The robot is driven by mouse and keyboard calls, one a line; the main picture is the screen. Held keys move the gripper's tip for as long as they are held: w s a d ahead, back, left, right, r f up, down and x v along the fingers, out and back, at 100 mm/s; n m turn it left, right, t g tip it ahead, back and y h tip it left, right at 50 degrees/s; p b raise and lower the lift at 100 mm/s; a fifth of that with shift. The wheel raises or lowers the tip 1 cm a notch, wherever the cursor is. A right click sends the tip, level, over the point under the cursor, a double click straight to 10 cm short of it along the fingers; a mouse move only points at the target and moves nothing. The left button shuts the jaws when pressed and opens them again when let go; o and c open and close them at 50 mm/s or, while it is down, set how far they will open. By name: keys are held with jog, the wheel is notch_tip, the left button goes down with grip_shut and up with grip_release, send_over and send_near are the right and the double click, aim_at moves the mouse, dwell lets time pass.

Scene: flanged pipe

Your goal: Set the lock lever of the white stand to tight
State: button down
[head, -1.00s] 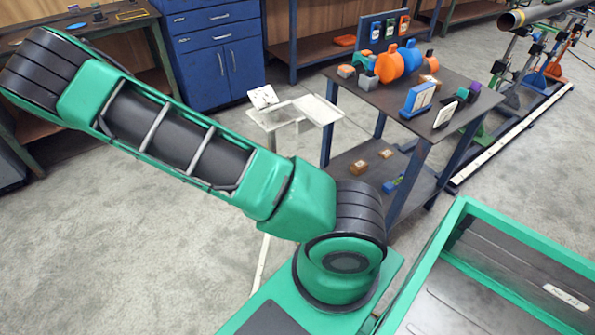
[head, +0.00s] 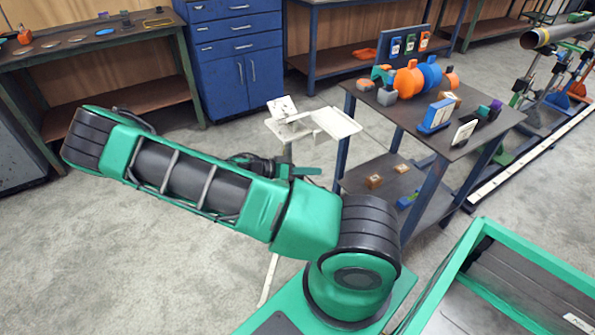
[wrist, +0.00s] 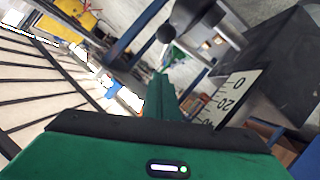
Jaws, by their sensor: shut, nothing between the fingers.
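The white stand (head: 333,122) is in the middle of the head view, with a flat top, a small marked plate (head: 283,107) and a thin post. My gripper (head: 306,171) is beside the post, just below the top; I cannot tell whether it touches. In the wrist view my gripper's green fingers (wrist: 161,95) are together and hold nothing. A white scale plate (wrist: 232,100) with numbers lies right of them. A dark part with a round black knob (wrist: 165,33) shows beyond the fingertips; I cannot tell whether it is the lock lever. No lever setting can be read.
A dark-topped table (head: 400,105) with orange and blue parts stands close right of the white stand. A blue cabinet (head: 240,60) and a workbench (head: 90,45) are behind. Pipe supports (head: 560,75) carry a pipe at the far right. Grey floor is open at left.

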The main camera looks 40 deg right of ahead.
aim_at(314, 182)
jog(key=shift+s+a+f, duration=0.25)
jog(key=shift+s+f, duration=0.3)
jog(key=shift+f, duration=0.3)
jog(key=shift+s+a+f, duration=0.25)
jog(key=shift+s+f, duration=0.25)
jog(key=shift+f, duration=0.35)
jog(key=shift+s+a+f, duration=0.1)
jog(key=shift+s+f, duration=0.15)
jog(key=shift+f, duration=0.45)
